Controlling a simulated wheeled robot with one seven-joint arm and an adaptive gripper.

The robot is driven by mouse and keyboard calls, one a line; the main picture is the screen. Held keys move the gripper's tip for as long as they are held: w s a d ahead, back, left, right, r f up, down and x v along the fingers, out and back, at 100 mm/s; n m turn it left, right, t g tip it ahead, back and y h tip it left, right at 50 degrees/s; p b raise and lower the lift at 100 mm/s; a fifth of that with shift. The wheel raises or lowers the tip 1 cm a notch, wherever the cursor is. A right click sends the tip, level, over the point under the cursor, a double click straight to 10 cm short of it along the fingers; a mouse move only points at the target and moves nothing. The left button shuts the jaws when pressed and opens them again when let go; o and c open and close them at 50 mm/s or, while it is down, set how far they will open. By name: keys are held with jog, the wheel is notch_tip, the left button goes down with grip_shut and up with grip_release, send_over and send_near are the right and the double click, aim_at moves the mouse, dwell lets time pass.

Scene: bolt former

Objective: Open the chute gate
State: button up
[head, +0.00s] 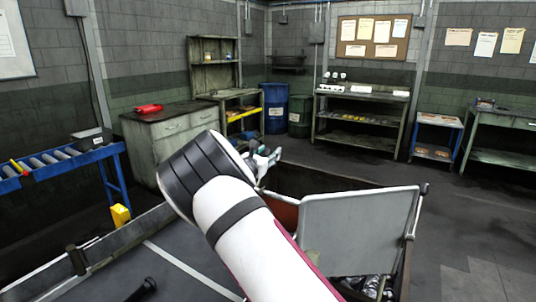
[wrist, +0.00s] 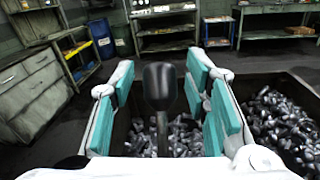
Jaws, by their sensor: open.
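My gripper (wrist: 163,75) is open, its teal-padded fingers on either side of a black knob (wrist: 160,86) on a dark upright stem. The knob stands between the pads, with a visible gap on each side. In the head view my gripper (head: 264,163) is partly hidden behind my white arm. A light grey panel (head: 358,230), perhaps the chute gate, stands tilted to the right of my arm. A round dark end (head: 424,188) shows at its upper right corner. Whether the knob belongs to this panel cannot be told.
Bolts (wrist: 270,120) fill the dark bin below and beyond the gripper. A dark surface with a white stripe (head: 195,270) lies at the lower left. A roller conveyor (head: 60,155), a cabinet (head: 170,135) and shelving (head: 360,115) stand farther off. Floor at the right is clear.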

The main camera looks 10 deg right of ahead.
grip_shut()
jog(key=shift+s+a+r+t+h, duration=0.45)
jog(key=shift+s+a+t+h, duration=0.05)
jog(key=shift+s+a+t, duration=0.1)
grip_release()
notch_tip(320, 180, up, 10)
dwell(0.4)
jog(key=shift+c, duration=0.4)
